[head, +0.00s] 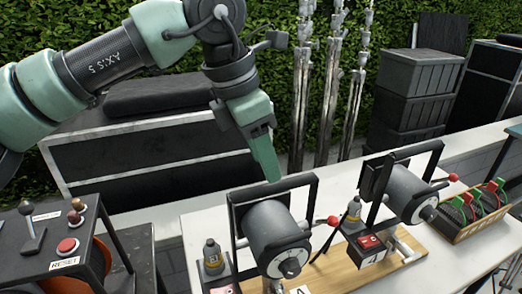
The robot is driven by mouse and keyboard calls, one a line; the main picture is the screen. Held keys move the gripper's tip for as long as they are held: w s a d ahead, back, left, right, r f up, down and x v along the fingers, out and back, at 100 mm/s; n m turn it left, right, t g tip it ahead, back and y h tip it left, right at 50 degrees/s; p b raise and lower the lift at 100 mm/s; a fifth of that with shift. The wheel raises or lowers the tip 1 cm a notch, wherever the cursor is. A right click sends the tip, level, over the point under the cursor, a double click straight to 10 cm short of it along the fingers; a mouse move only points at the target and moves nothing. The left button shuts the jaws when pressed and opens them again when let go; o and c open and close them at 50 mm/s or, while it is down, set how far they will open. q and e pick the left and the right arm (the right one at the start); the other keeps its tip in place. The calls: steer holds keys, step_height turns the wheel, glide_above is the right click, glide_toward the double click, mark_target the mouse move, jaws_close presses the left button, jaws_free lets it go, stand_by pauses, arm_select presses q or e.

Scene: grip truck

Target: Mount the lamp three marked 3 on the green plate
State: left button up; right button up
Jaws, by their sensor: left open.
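My left gripper (268,165) hangs from above, fingers pointing down and seen nearly edge-on. It is open, empty, and above and behind the nearer lamp. The nearer lamp (272,235) is a dark grey cylinder in a black yoke frame at the bottom centre; its lower part is cut off and its label is not readable as a 3. A second similar lamp (408,190) stands to the right, above a label that looks like 4. I cannot make out a 3. A green surface (514,131) shows at the right edge; I cannot tell whether it is the green plate.
The lamps stand over a wooden board (345,272) on a white table. A crate (470,222) with red and green clamps is at right. Metal stands (330,100) and stacked bins (408,110) are behind.

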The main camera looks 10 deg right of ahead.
mark_target(274, 187)
arm_select(q)
steer(key=shift+d+f, duration=0.15)
steer(key=shift+f, duration=0.45)
steer(key=b+x, duration=0.3)
steer(key=x, duration=0.1)
steer(key=shift+w+f, duration=0.2)
steer(key=shift+d+f+b, duration=0.25)
steer(key=shift+f+b, duration=0.15)
steer(key=shift+f, duration=0.3)
steer(key=shift+w+d+f, duration=0.1)
steer(key=shift+d+f, duration=0.1)
steer(key=shift+f, duration=0.25)
arm_select(e)
steer(key=f, duration=0.2)
steer(key=w+f, duration=0.1)
steer(key=f, duration=0.1)
steer(key=shift+w+f, duration=0.1)
steer(key=shift+f, duration=0.15)
arm_select(q)
steer(key=shift+c, duration=0.6)
jaws_close()
arm_select(e)
steer(key=shift+d, duration=0.1)
steer(key=shift+w, duration=0.1)
